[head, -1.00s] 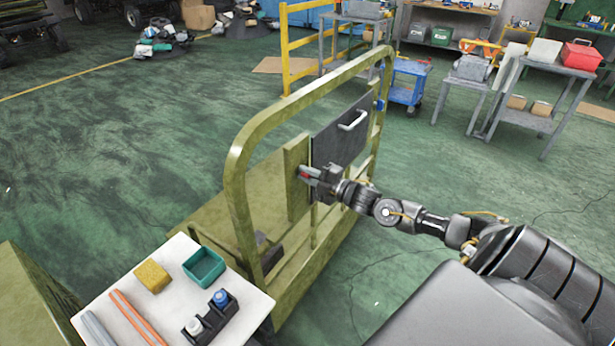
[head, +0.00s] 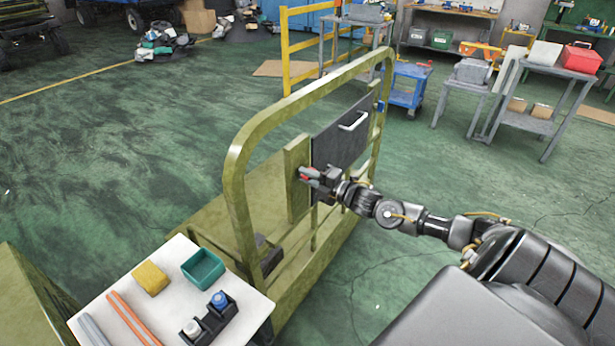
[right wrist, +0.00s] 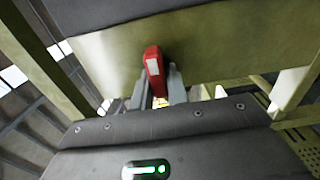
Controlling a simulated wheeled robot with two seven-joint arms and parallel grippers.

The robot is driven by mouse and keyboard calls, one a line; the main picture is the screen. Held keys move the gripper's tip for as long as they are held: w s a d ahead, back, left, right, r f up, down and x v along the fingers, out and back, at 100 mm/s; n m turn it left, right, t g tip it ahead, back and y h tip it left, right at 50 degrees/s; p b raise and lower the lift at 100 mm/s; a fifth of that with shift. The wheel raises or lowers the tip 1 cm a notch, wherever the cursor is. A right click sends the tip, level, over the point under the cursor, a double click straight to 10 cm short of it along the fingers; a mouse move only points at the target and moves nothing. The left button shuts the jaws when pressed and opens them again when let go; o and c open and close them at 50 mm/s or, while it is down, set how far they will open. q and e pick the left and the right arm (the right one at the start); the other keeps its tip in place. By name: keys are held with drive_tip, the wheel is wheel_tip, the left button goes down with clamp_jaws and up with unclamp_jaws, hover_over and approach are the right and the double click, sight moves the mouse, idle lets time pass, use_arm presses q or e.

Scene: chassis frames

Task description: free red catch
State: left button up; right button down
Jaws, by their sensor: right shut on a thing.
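The red catch (right wrist: 153,62) sits on a yellow-green upright plate, with a pale patch on its face, in the right wrist view. In the head view the catch (head: 303,173) is small and partly hidden by the fingers. My right gripper (head: 309,175) is shut on it, at the left edge of the dark panel (head: 337,142) that carries a white handle (head: 353,121). In the wrist view the grey fingers of my right gripper (right wrist: 158,88) stand on either side of the catch's lower part. My left gripper is not in view.
A yellow-green tubular frame (head: 238,160) rises around the panel, close to my right arm. A white tabletop (head: 178,250) at the lower left holds a green bin (head: 203,268), a yellow block (head: 150,278) and a dark holder (head: 208,320). Open green floor lies beyond the frame.

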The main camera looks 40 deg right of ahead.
drive_tip(key=c, duration=1.4)
unclamp_jaws()
drive_tip(key=shift+s, duration=0.1)
drive_tip(key=b+v, duration=0.1)
drive_tip(key=v, duration=0.9)
drive_tip(key=shift+s, duration=0.3)
drive_tip(key=shift+d, duration=0.1)
